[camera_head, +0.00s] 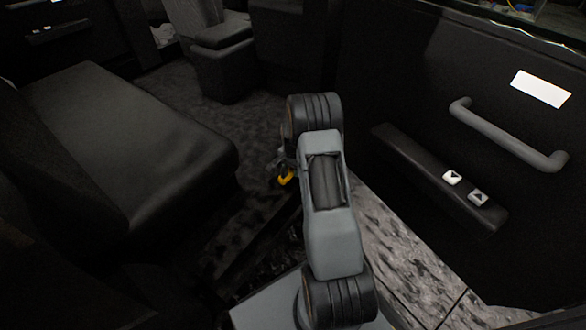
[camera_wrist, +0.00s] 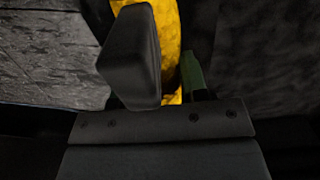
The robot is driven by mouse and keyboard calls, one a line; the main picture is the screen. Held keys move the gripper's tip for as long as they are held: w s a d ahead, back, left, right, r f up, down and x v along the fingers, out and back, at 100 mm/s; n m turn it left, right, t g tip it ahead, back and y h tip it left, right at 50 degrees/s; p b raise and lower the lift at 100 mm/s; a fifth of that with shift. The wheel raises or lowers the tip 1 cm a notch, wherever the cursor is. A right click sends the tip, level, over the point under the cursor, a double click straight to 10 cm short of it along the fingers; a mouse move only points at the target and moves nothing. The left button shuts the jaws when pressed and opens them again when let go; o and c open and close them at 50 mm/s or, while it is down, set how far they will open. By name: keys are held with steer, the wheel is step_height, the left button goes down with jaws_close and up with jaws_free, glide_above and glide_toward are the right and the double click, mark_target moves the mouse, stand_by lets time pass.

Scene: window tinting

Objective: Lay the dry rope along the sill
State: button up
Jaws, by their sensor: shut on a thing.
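My gripper (camera_head: 283,166) is low over the car floor, mostly hidden behind my arm in the head view. In the wrist view, my gripper (camera_wrist: 165,70) has a dark finger on the left and a narrow green finger on the right. A yellow thing (camera_wrist: 173,18), apparently the rope, is held between them. Only a small yellow piece (camera_head: 286,177) of it shows in the head view, and its ends are hidden. The door's top edge (camera_head: 500,31) at the upper right looks like the window sill. It is far from my gripper.
The black door panel (camera_head: 400,95) has a grey pull handle (camera_head: 508,140) and an armrest (camera_head: 425,170) with window switches. A dark seat (camera_head: 130,135) stands at left. Dark carpet (camera_head: 225,125) lies between. Pale grey ground (camera_head: 405,260) shows at the lower right.

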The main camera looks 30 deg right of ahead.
steer(key=shift+f, duration=0.2)
steer(key=o, duration=1.1)
steer(key=shift+c, duration=0.2)
step_height(320, 180, up, 14)
steer(key=p, duration=0.4)
steer(key=shift+p, duration=0.4)
steer(key=shift+f, duration=0.1)
